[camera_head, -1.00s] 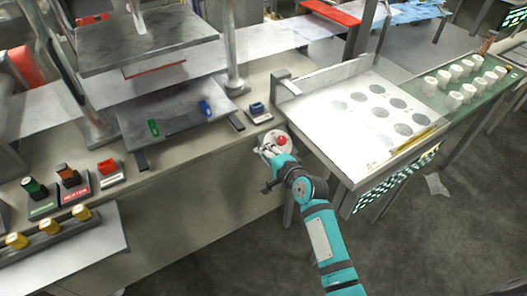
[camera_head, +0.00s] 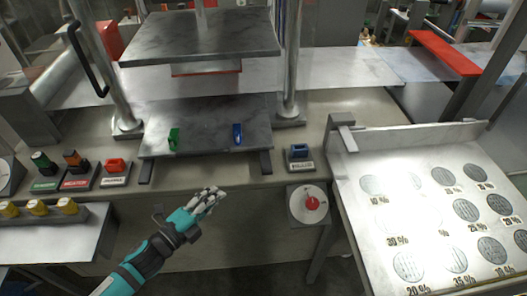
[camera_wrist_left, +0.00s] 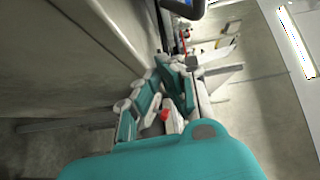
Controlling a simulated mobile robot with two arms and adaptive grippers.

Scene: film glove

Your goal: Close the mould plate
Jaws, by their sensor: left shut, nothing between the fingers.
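The press has a grey upper plate (camera_head: 200,42) on a rod, raised well above a grey lower plate (camera_head: 205,115), with a clear gap between them. A green piece (camera_head: 174,139) and a blue piece (camera_head: 237,134) stand at the lower plate's front edge. My left gripper (camera_head: 214,197) is shut and empty, in front of the bench edge and below the lower plate, touching nothing that I can see. Its fingers also show in the left wrist view (camera_wrist_left: 165,90). My right gripper is not in view.
A round dial with a red knob (camera_head: 312,203) is right of my gripper. A blue switch (camera_head: 299,150) sits above it. Red (camera_head: 115,165), orange and green switches stand at left. A white panel with round discs (camera_head: 430,200) fills the right.

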